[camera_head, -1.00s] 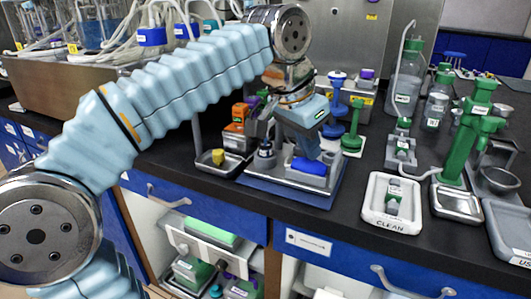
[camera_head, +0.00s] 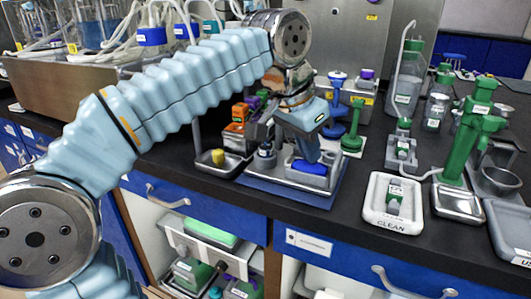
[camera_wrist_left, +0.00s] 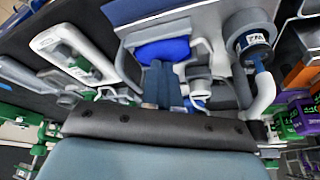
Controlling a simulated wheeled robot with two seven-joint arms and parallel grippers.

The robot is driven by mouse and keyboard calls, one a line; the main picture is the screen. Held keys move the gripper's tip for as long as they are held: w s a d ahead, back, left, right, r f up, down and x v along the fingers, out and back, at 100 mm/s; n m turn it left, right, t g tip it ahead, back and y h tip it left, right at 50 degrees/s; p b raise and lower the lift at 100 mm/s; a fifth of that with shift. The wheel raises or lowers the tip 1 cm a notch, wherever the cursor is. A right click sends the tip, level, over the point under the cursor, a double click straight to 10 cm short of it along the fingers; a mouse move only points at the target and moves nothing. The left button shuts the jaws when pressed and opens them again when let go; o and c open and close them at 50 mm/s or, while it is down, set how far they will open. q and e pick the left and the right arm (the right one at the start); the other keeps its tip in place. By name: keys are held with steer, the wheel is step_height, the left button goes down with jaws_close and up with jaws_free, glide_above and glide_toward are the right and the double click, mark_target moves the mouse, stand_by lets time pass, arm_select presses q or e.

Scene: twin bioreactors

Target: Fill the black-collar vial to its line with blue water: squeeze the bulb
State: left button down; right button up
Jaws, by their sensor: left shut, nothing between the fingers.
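The blue bulb (camera_head: 309,167) lies in a grey holder on the blue-edged station near the bench's front edge. It also shows in the left wrist view (camera_wrist_left: 163,50). My left gripper (camera_head: 310,156) points down at the bulb, shut with nothing between its fingers. In the left wrist view its fingertips (camera_wrist_left: 160,68) are right at the bulb's edge; I cannot tell whether they press it. A small vessel with a dark collar (camera_head: 265,152) stands left of the bulb, possibly the black-collar vial; its line and water level cannot be read. My right gripper is out of view.
A yellow piece sits in a grey tray (camera_head: 232,165) to the left. Blue (camera_head: 336,105) and green (camera_head: 354,130) stands rise behind the station. A white CLEAN tray (camera_head: 370,205) and a green pump (camera_head: 465,130) stand to the right, with bare bench between.

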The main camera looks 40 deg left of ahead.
arm_select(q)
steer(key=shift+r+p, duration=1.15)
steer(key=shift+r, duration=0.05)
step_height(320, 180, up, 5)
stand_by(0.6)
stand_by(0.5)
